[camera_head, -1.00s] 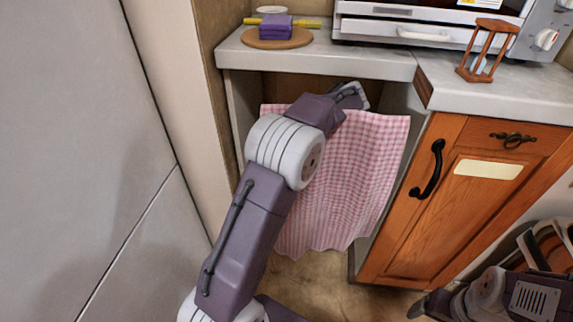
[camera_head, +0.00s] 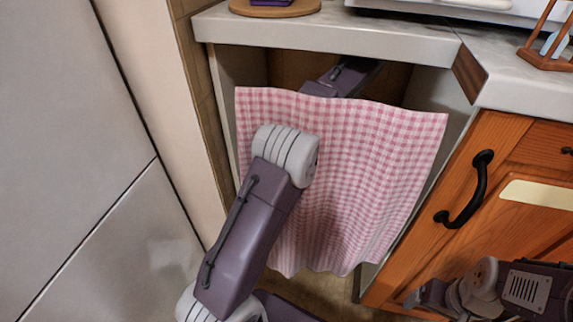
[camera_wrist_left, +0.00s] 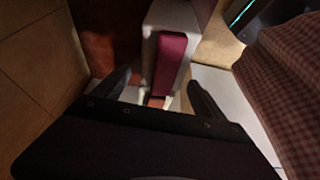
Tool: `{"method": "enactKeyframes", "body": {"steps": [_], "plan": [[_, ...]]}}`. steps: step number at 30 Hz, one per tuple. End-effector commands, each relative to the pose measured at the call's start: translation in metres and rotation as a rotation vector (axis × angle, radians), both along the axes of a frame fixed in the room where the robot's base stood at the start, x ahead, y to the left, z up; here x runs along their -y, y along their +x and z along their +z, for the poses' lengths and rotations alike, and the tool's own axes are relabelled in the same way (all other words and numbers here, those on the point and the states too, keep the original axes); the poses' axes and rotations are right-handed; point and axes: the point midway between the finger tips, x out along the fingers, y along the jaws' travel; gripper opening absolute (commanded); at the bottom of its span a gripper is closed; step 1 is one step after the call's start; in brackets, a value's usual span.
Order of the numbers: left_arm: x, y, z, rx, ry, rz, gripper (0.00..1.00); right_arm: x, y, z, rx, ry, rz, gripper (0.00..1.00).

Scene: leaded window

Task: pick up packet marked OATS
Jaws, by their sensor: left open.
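My left arm reaches over the top of a pink checked curtain (camera_head: 365,190) into the open cupboard; its gripper is hidden there in the head view. In the left wrist view my left gripper (camera_wrist_left: 159,80) is open. A pale, upright block or packet with a magenta panel (camera_wrist_left: 171,64) shows between and beyond its fingers; I cannot tell whether they are around it. No lettering is legible, so I cannot confirm that it is the OATS packet. My right gripper (camera_head: 428,295) is low at the right, its jaws unclear.
The grey worktop (camera_head: 330,34) overhangs the cupboard opening. A round wooden board (camera_head: 276,9) and a wooden-framed stand (camera_head: 548,52) are on top. An orange wooden door with a black handle (camera_head: 468,190) is at the right. Tiled wall (camera_wrist_left: 35,70) is at the left in the wrist view.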

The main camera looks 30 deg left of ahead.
Motion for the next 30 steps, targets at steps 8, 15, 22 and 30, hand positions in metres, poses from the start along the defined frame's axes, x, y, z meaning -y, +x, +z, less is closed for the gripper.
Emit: {"method": "enactKeyframes", "body": {"steps": [8,15,22,30], "plan": [[-0.017,-0.003,-0.001,0.003,0.001,0.001,0.82,0.0,0.0,-0.013,0.001,0.0,0.0,0.83],[-0.062,-0.014,-0.007,0.004,0.0,0.004,0.82,0.0,0.0,-0.047,0.001,0.0,0.0,0.83],[-0.063,-0.014,-0.01,0.002,0.0,-0.001,0.82,0.0,0.0,-0.055,0.001,0.0,0.0,0.83],[-0.063,-0.014,-0.01,0.001,0.0,0.0,0.43,0.0,0.0,-0.054,0.001,0.0,0.0,0.83]]}}
